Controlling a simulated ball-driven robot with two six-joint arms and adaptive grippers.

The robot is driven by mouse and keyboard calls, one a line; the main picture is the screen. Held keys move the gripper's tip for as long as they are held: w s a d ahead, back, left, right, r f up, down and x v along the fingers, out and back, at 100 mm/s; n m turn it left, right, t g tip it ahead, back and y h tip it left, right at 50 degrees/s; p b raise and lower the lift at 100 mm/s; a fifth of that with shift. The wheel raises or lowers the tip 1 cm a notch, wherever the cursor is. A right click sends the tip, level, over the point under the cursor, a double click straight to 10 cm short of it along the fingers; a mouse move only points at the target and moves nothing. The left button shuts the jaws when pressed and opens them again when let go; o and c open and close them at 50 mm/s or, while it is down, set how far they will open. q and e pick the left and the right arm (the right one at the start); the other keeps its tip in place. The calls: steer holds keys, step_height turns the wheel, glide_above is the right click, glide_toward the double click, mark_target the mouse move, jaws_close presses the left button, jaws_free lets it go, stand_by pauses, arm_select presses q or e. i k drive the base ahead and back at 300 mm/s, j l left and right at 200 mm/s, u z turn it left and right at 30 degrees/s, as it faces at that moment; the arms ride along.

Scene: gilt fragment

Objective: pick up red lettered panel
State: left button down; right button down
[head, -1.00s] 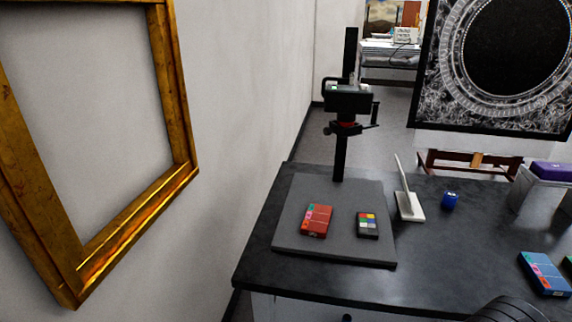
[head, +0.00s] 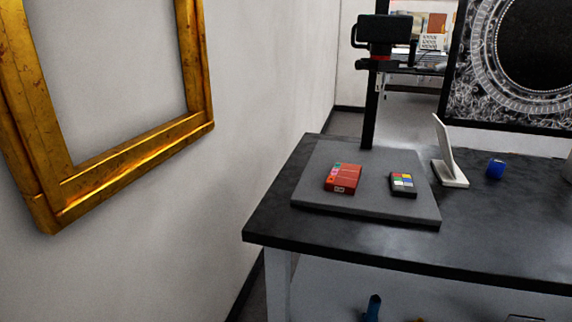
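The red lettered panel (head: 343,179) is a small flat red block with coloured patches along its left side and a pale label on its front edge. It lies flat on the left part of a grey board (head: 368,207) on the dark table. Its lettering is too small to read. Neither of my grippers shows in the head view.
A small colour-checker block (head: 402,185) lies right of the panel on the same board. A black camera stand (head: 384,37) rises behind it. A gilt frame (head: 130,160) hangs on the left wall.

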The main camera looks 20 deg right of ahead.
mark_target(343, 178)
steer(key=i+l+z, duration=0.1)
steer(key=l, duration=0.35)
steer(key=i+l, duration=0.1)
steer(key=l, duration=0.35)
steer(key=i+l+z, duration=0.15)
steer(key=l, duration=0.3)
steer(key=l+z, duration=0.1)
steer(key=l, duration=0.3)
steer(key=i+l, duration=0.2)
steer(key=l, duration=0.25)
steer(key=z, duration=0.05)
